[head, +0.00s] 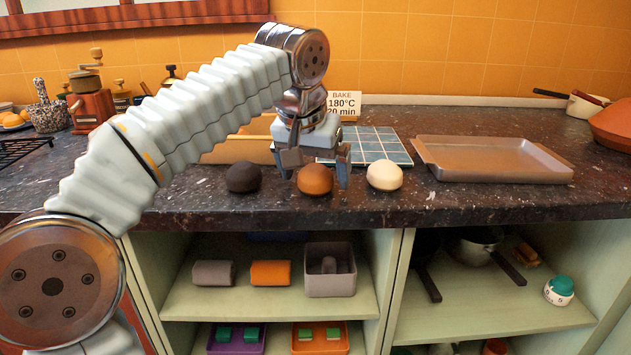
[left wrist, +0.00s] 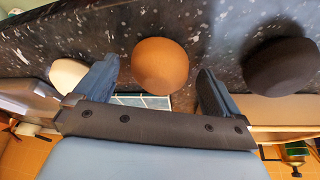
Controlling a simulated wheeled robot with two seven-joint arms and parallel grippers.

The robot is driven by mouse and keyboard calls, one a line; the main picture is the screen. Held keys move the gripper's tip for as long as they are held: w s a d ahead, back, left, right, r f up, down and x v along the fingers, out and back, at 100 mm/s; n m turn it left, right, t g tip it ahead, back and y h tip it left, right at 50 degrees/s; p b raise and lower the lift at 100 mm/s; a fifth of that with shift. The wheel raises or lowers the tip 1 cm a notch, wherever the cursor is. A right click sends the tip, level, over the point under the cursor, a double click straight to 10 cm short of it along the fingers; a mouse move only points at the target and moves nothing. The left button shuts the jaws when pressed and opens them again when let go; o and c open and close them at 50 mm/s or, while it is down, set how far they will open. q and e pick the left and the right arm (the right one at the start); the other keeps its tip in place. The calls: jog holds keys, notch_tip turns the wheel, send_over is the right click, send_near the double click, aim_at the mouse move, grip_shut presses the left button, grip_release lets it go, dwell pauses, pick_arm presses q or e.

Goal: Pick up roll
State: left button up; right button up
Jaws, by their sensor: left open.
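Three round rolls sit in a row near the front edge of the dark speckled counter: a dark one (head: 243,177), a brown one (head: 314,181) and a cream one (head: 385,175). My left gripper (head: 317,170) is open and points down at the brown roll, one finger on each side of it. In the left wrist view the brown roll (left wrist: 160,64) shows between the open fingertips (left wrist: 157,72), with gaps on both sides. The dark roll (left wrist: 282,66) and the cream roll (left wrist: 68,74) lie outside the fingers. My right gripper is not in view.
A blue tiled board (head: 375,147) and a wooden tray (head: 228,150) lie behind the rolls. An empty metal baking tray (head: 492,160) is at the right. A bake sign (head: 343,104) stands behind. Open shelves below hold blocks, a grey box (head: 330,283) and pans.

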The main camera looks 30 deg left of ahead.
pick_arm(q)
jog(key=c, duration=1.1)
jog(key=shift+r, duration=0.15)
